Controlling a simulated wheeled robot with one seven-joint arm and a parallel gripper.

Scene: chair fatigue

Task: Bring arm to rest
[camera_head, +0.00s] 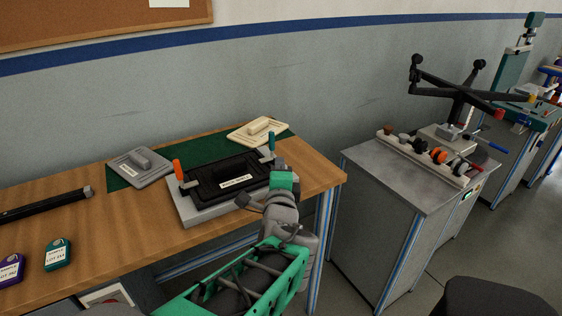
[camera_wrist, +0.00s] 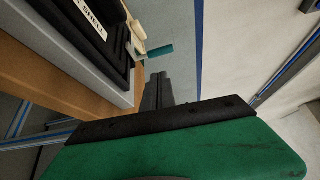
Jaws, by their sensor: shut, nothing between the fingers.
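My arm, green and grey, reaches up from the bottom of the head view. My gripper (camera_head: 254,203) is at the front right edge of the wooden table (camera_head: 130,226), close to the black shell fixture (camera_head: 225,180). In the wrist view the fingers (camera_wrist: 155,90) are together and empty, over the gap beside the table edge. The fixture, on its grey base, shows at the upper left there (camera_wrist: 92,35). Its green handle (camera_wrist: 159,51) is near the fingertips. I cannot tell from these views whether the fingers touch anything.
A grey plate (camera_head: 140,168) and a cream plate (camera_head: 258,131) lie on a green mat. A black bar (camera_head: 45,205) and teal (camera_head: 58,255) and purple (camera_head: 11,269) tags lie left. A metal cabinet (camera_head: 380,215) stands right, past a gap. A dark seat (camera_head: 490,298) is lower right.

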